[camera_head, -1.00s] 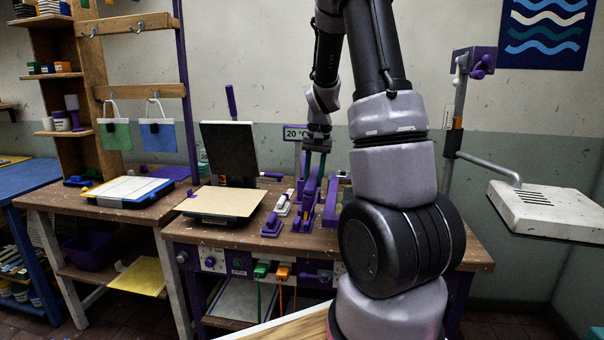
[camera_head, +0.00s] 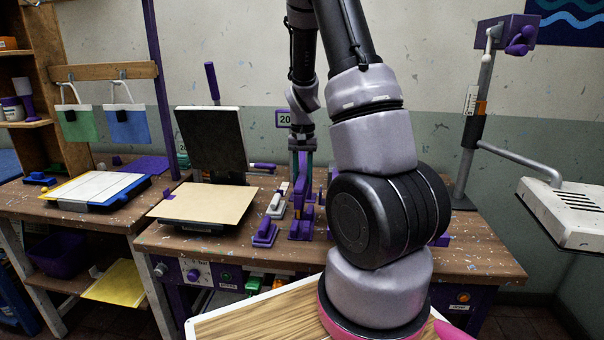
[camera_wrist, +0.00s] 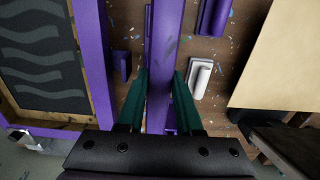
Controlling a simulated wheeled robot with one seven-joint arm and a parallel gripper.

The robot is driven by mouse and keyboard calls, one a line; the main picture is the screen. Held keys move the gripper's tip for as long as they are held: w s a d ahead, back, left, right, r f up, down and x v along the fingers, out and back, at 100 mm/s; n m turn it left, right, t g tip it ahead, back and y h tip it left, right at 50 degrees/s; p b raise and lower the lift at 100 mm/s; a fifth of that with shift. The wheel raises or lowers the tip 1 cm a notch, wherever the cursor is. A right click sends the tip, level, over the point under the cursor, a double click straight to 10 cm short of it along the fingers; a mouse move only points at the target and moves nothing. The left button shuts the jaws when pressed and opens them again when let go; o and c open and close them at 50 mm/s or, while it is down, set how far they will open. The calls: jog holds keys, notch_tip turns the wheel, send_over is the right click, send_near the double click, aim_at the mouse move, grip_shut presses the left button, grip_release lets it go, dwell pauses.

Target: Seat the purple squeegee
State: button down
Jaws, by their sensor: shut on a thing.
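My gripper (camera_wrist: 161,78) has teal fingers closed on either side of a long purple bar, which I take to be the purple squeegee (camera_wrist: 164,40). In the head view my gripper (camera_head: 302,160) points down over the middle bench, with purple between its fingers. The squeegee's lower end is hard to make out among other purple parts there, so I cannot tell whether it touches anything. Below and around it stand purple blocks and holders (camera_head: 265,232). My arm hides part of the bench to the right.
A white-topped piece (camera_head: 277,204) lies left of my gripper. A purple frame with a dark wavy print (camera_wrist: 42,57) fills the left of the wrist view. A white slotted head (camera_head: 572,215) hangs at right.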

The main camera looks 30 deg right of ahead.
jog(key=shift+f, duration=2.1)
jog(key=shift+f, duration=0.1)
jog(key=shift+f, duration=1.95)
jog(key=c, duration=0.5)
grip_release()
jog(key=shift+r, duration=0.1)
notch_tip(320, 180, up, 11)
jog(key=shift+f, duration=0.15)
